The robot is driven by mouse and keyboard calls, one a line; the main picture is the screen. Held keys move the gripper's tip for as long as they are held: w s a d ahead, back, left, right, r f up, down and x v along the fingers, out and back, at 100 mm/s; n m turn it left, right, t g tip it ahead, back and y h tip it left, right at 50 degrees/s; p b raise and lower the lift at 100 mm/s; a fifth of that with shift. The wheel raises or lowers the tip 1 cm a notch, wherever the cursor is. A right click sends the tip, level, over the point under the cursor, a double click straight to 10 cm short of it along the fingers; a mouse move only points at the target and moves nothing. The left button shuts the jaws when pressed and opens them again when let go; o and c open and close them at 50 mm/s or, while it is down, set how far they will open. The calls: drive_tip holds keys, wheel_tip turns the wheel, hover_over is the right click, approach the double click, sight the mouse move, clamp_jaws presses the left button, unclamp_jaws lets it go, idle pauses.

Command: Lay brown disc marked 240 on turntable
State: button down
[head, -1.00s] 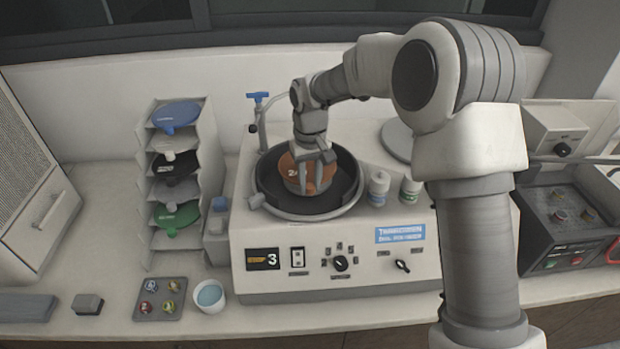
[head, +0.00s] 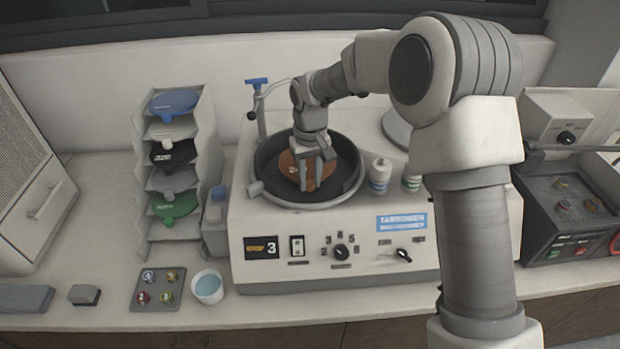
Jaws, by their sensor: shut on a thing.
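The brown disc (head: 289,168) is inside the round dark bowl of the polishing machine, low over or on the turntable, and looks close to level. The turntable (head: 285,193) shows only as a dark area around the disc. I cannot tell whether the disc touches it.
A rack (head: 205,150) with several coloured discs stands left of the machine. The bowl's rim (head: 345,200) surrounds the disc. A blue-handled tap (head: 257,90) rises behind it, and two small bottles (head: 380,173) stand at its right.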

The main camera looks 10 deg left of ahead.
drive_tip(key=c, duration=0.6)
unclamp_jaws()
drive_tip(key=shift+o, duration=0.2)
wheel_tip(320, 180, up, 17)
drive_tip(key=b, duration=0.1)
drive_tip(key=shift+r, duration=0.2)
drive_tip(key=shift+d, duration=0.1)
